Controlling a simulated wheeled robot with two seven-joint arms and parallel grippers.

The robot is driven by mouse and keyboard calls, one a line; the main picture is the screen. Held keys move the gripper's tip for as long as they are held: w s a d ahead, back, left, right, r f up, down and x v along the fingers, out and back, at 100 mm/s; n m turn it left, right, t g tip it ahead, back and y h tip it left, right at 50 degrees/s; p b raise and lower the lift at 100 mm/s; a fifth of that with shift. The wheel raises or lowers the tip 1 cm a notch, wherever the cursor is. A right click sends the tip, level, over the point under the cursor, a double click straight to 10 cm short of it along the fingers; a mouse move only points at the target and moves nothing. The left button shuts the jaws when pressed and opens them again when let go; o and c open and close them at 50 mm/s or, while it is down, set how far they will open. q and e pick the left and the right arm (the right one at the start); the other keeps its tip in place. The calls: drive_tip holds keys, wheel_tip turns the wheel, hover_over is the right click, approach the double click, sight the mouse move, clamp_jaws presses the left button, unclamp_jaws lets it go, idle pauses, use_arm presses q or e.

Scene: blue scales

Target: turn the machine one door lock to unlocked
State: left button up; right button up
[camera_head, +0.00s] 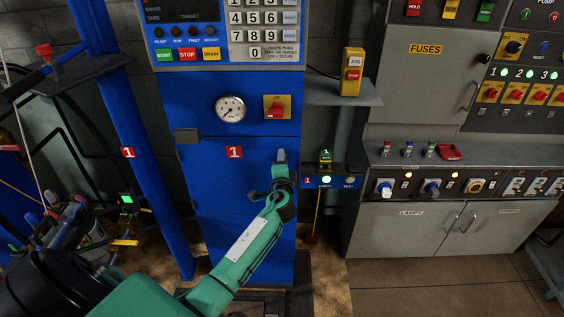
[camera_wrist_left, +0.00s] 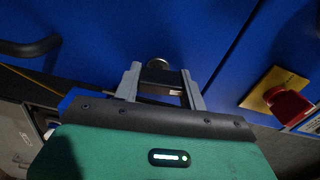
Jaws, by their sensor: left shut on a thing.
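The blue machine marked 1 (camera_head: 234,152) stands in front of me. My left gripper (camera_head: 281,158) is at the right edge of its lower blue door (camera_head: 225,185). My right gripper is not in view.
A red rotary switch on a yellow plate (camera_head: 277,107) and a round gauge (camera_head: 230,108) sit above the door. A small shelf with a green light (camera_head: 326,180) is close on the right. A yellow JOG box (camera_head: 352,75) stands on a higher shelf.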

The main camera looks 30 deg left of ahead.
use_arm(q)
drive_tip(key=shift+m, duration=0.6)
drive_tip(key=o, duration=1)
drive_tip(key=shift+d, duration=0.1)
drive_tip(key=shift+s+d+f, duration=0.1)
drive_tip(key=shift+s+d, duration=0.1)
drive_tip(key=shift+s, duration=0.15)
drive_tip(key=b+v, duration=0.2)
drive_tip(key=v, duration=1.1)
drive_tip(key=shift+b, duration=0.3)
